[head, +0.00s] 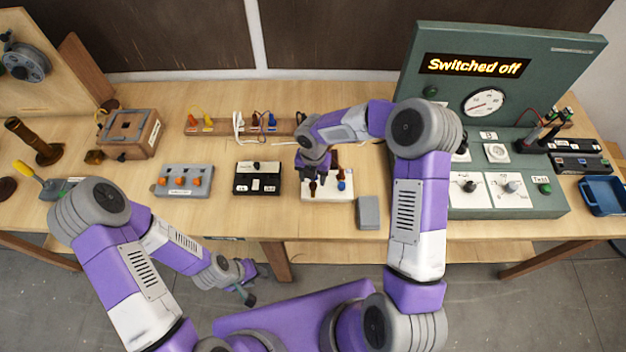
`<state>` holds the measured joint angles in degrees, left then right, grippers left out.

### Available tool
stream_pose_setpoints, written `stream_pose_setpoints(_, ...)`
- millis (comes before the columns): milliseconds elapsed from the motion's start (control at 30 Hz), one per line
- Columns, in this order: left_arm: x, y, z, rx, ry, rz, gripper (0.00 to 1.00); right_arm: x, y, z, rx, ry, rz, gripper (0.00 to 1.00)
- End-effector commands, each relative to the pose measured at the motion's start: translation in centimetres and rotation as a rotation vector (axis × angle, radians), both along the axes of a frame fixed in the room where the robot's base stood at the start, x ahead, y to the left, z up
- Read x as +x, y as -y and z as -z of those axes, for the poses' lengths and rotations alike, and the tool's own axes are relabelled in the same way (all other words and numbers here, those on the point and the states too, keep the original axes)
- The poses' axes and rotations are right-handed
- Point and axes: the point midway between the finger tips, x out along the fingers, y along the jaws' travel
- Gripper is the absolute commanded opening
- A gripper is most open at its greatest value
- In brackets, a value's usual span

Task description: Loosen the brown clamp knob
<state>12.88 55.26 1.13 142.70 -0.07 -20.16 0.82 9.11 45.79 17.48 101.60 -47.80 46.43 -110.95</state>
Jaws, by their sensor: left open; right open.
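A white terminal block (318,197) sits on the bench in front of my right arm. My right gripper (318,180) is open and points down over the left part of the block. Its fingers and wrist hide part of the block, and I cannot tell whether they touch a knob. My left gripper (250,284) is open and empty, low in front of the bench edge.
A black-and-white switch block (257,184) and a grey block with orange knobs (184,181) stand to the left. A small grey box (368,212) lies right of the terminal block. The green test panel (500,110) reads "Switched off". A blue tray (605,208) is far right.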

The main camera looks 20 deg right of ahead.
Motion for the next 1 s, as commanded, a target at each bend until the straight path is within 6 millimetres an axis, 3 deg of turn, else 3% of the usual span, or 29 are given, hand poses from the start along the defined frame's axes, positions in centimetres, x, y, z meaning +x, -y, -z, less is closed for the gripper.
stream_pose_setpoints(100, 0.0, 0.0, -0.1, 0.000, 0.000, 0.000, 0.43, 0.1, 0.0, -2.2, 0.000, 0.004, 0.000, 0.53)
stream_pose_setpoints(300, 0.0, 0.0, -0.1, 0.000, 0.000, 0.000, 0.43, 0.0, 0.0, -4.2, 0.000, 0.002, 0.000, 0.53)
stream_pose_setpoints(1000, 0.0, 0.0, -0.1, 0.000, 0.000, 0.000, 0.43, 0.0, 0.0, -4.5, 0.000, 0.001, 0.000, 0.53)
